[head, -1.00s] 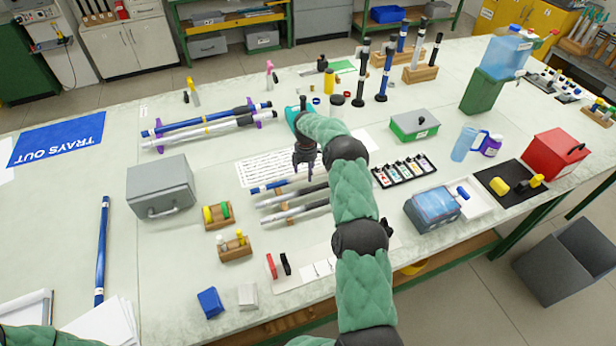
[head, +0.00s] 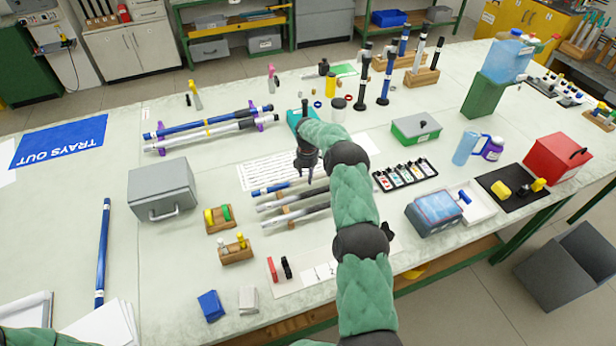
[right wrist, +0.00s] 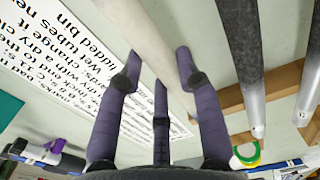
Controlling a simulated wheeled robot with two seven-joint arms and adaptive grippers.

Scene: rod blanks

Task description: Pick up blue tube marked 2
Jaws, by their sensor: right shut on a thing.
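A blue tube (head: 268,189) with a pale band lies at the back of a group of rods on low wooden supports, mid-table. My right gripper (head: 309,178) is at its right part, shut on it. In the right wrist view the fingers (right wrist: 157,85) stand on both sides of a pale tube length (right wrist: 150,45). The fingers hide part of it, and I cannot read a number on it. Whether it is lifted off its support I cannot tell. My left gripper is not in view.
Two grey rods (head: 300,216) with silver ends lie just in front. A printed sheet (head: 262,172) lies behind. More blue tubes rest on a purple rack (head: 161,148) at the back left.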

